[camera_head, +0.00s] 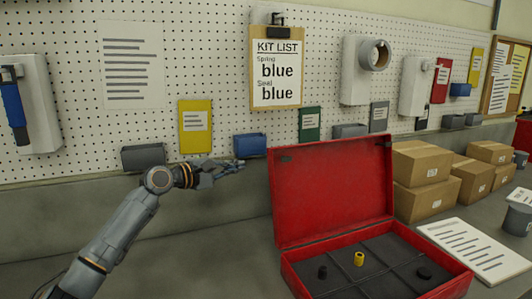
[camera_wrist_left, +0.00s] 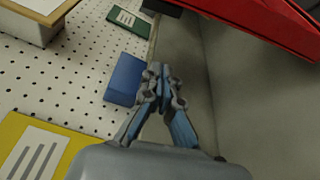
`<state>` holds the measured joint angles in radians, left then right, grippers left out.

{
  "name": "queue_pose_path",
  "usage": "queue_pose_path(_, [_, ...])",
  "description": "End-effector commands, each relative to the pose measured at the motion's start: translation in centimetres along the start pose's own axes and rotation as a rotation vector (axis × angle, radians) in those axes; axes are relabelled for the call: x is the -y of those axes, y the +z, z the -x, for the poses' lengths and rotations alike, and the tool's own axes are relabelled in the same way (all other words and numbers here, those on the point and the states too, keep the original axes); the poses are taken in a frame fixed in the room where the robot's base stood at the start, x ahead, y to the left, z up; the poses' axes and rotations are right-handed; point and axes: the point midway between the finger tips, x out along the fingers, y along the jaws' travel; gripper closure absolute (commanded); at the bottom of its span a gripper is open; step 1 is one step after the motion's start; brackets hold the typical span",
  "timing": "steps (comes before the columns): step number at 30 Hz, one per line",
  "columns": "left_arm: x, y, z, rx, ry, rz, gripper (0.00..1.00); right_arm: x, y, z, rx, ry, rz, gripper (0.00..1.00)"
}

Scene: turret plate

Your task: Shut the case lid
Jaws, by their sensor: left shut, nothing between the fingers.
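A red case stands open on the bench at the right of the head view, its lid (camera_head: 331,190) upright at the back and its dark inside facing up. In the wrist view the left gripper (camera_wrist_left: 160,75) points up toward the red case (camera_wrist_left: 260,22) at the top right. My right gripper is not in view.
A blue bin (camera_head: 250,146) on the pegboard is close behind my left gripper. A grey bin (camera_head: 143,157) hangs further left. Cardboard boxes (camera_head: 423,163) and a printed sheet (camera_head: 478,250) lie right of the case. The bench left of the case is clear.

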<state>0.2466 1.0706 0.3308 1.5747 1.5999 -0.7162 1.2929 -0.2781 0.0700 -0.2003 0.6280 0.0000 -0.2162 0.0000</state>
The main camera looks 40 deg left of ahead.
Motion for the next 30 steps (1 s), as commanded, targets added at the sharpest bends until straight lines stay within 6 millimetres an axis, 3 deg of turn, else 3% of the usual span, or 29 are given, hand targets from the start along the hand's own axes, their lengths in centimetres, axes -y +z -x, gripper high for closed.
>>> queue_pose_path(5, [-0.5, 0.2, -0.4, 0.005, 0.005, 0.003, 1.00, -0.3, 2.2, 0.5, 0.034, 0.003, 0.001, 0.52])
queue_pose_path(12, [-0.8, 0.3, -3.5, 0.005, 0.008, 0.006, 1.00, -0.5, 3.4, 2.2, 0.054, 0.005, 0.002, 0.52])
queue_pose_path(25, [-0.7, 0.3, -10.0, 0.004, 0.006, 0.005, 1.00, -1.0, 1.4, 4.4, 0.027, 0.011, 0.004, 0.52])
queue_pose_path(30, [-0.4, 1.9, -9.4, 0.004, -0.001, -0.002, 1.00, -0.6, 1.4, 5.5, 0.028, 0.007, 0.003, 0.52])
